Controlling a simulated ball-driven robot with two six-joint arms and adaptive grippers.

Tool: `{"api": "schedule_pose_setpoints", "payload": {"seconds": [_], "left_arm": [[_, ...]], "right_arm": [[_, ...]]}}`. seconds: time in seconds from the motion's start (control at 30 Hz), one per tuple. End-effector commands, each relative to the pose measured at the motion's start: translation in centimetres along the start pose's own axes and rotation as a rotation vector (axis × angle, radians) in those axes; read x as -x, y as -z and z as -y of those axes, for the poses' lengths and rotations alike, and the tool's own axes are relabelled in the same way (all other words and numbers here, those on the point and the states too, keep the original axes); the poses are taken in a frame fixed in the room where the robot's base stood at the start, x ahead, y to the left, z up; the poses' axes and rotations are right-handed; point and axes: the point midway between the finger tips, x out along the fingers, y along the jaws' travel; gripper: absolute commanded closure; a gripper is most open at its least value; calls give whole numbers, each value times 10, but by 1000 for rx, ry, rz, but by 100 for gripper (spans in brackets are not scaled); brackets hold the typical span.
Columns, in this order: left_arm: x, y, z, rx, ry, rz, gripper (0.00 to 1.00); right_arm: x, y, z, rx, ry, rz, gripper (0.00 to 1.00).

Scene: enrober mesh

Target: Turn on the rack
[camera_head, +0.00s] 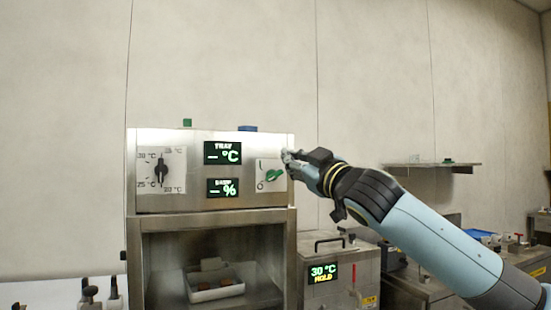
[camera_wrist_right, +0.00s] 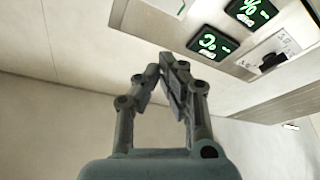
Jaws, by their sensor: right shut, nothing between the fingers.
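The rack is a steel cabinet (camera_head: 215,138) with a control panel on its upper front. A green rotary switch (camera_head: 274,175) sits on a white plate marked I and O at the panel's right; its handle lies slanted, with its lower-left end toward the O. My right gripper (camera_head: 287,156) is shut and empty, just above and right of the switch, with no clear contact. My left gripper is not in view.
Two displays (camera_head: 223,153) show dashes for °C and %. A black temperature dial (camera_head: 162,170) is at the panel's left. A white tray (camera_head: 207,296) stands inside the open bay.

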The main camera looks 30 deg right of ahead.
Motion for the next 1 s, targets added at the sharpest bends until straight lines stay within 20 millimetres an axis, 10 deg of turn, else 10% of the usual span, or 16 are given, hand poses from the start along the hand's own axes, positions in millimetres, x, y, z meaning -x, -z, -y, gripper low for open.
{"api": "schedule_pose_setpoints", "payload": {"seconds": [0.37,0.8,1.0], "left_arm": [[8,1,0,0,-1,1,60],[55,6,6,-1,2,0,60],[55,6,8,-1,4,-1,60]], "right_arm": [[-12,0,-1,-6,-1,3,100],[-101,2,-2,-7,-1,3,100],[-91,-29,1,1,1,4,100]]}}
